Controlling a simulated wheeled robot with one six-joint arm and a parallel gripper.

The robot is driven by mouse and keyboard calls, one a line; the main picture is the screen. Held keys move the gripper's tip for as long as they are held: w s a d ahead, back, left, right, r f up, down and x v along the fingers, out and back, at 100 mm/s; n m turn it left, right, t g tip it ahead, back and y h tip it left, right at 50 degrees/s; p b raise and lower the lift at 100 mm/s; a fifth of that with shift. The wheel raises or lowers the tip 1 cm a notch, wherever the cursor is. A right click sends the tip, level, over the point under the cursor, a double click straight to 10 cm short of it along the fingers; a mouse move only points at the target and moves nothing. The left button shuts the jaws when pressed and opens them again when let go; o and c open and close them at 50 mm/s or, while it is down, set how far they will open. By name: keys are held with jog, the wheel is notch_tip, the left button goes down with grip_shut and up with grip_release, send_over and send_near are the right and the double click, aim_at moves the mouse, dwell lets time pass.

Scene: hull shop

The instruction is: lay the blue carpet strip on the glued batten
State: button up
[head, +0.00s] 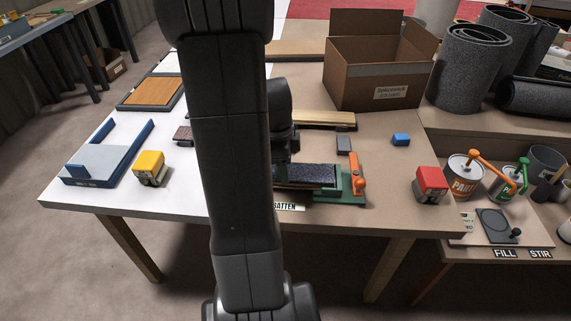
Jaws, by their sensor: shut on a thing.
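A dark, bluish speckled strip (312,174), which looks like the carpet strip, lies level over a green fixture (338,194) with an orange clamp handle (358,176) at its right end. A label reading BATTEN (288,207) is at the table's front edge below it. My gripper (281,172) is over the left part of the strip and shut on it. My arm hides much of the gripper and the strip's left end. The batten and its glue cannot be made out under the strip, nor whether the strip touches it.
A yellow-topped block (151,167) and a blue-edged tray (95,165) stand left. An open cardboard box (378,85) is behind. Paint cans (463,178) are on the lower right bench.

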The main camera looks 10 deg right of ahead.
jog(key=shift+f, duration=0.15)
dwell(0.3)
jog(key=o, duration=1.1)
jog(key=shift+c, duration=0.2)
jog(key=shift+r+p, duration=2.55)
jog(key=shift+r, duration=1)
jog(key=shift+f, duration=0.1)
notch_tip(320, 180, down, 7)
jog(key=b, duration=0.5)
